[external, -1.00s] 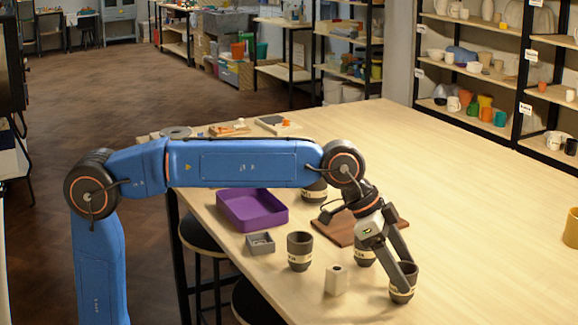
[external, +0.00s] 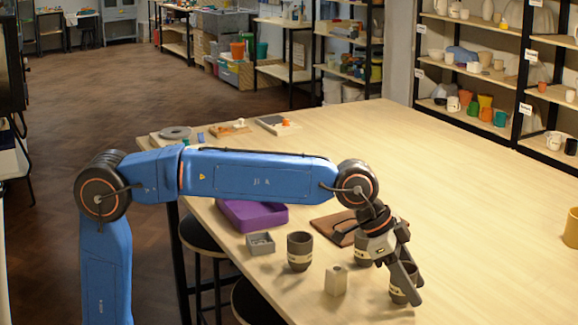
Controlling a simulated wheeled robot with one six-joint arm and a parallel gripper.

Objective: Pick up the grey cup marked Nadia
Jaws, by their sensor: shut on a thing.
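My gripper (external: 407,289) is at the front right of the table, its fingers closed around a dark grey cup (external: 396,296) with a pale band. The fingers hide much of this cup, and I cannot read a name on it. Whether it touches the table is unclear. A similar dark cup with a pale marked band (external: 300,252) stands upright to the left. Another such cup (external: 363,258) stands behind my gripper, partly hidden by it. The writing on the bands is too small to read.
A small beige block (external: 336,281) with a hole stands left of the held cup. A grey box (external: 261,244), a purple tray (external: 262,217) and a brown board (external: 331,229) lie behind. A yellowish pot (external: 572,229) is far right.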

